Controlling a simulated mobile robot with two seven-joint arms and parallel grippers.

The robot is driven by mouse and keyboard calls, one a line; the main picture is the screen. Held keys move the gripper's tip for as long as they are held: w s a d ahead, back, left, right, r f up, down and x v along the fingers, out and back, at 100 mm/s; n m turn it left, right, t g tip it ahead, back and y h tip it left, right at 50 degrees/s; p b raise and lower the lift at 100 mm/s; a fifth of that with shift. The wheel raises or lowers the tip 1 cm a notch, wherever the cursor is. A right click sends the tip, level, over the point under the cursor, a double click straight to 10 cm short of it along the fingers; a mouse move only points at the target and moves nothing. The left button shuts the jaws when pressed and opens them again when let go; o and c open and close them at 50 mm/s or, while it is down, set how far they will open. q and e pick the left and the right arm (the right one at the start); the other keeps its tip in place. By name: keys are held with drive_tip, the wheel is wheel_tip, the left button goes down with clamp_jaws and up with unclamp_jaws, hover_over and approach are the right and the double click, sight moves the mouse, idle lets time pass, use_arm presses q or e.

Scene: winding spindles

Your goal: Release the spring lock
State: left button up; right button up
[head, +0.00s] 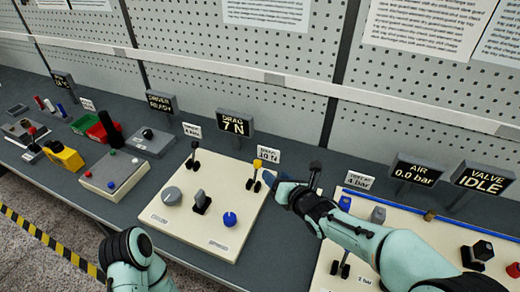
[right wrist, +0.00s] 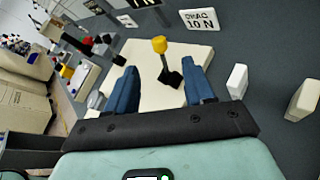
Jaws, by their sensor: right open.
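A cream control board (head: 160,236) lies on the bench. At its back right corner stands a lever with a yellow knob (head: 257,161) on a black base. A black-knobbed lever (head: 194,150) stands to its left. A grey dial (head: 171,196), a black switch (head: 201,202) and a blue knob (head: 230,219) sit nearer the front. No readable label says which one is the spring lock. My right gripper (head: 278,184) is open and empty, just right of the yellow lever. In the right wrist view the yellow lever (right wrist: 160,46) appears between the spread blue fingers (right wrist: 162,84). My left gripper is out of frame.
A "DRAG 7 N" display (head: 235,123) and a "10 N" sign (head: 268,154) stand behind the board. A second board (head: 440,233) with levers and knobs lies right, partly behind my right arm. Another panel (head: 112,172) lies left.

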sight(259, 162)
drive_tip(key=p+x, duration=0.4)
drive_tip(key=x, duration=0.7)
drive_tip(key=shift+w+a, duration=0.25)
drive_tip(key=shift+w+a+f+p, duration=0.25)
drive_tip(key=shift+w+f+p, duration=0.1)
drive_tip(key=shift+w, duration=0.15)
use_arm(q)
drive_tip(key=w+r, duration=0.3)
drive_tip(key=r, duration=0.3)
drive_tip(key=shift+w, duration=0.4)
use_arm(e)
drive_tip(key=shift+s, duration=0.1)
drive_tip(key=shift+c, duration=0.7)
clamp_jaws()
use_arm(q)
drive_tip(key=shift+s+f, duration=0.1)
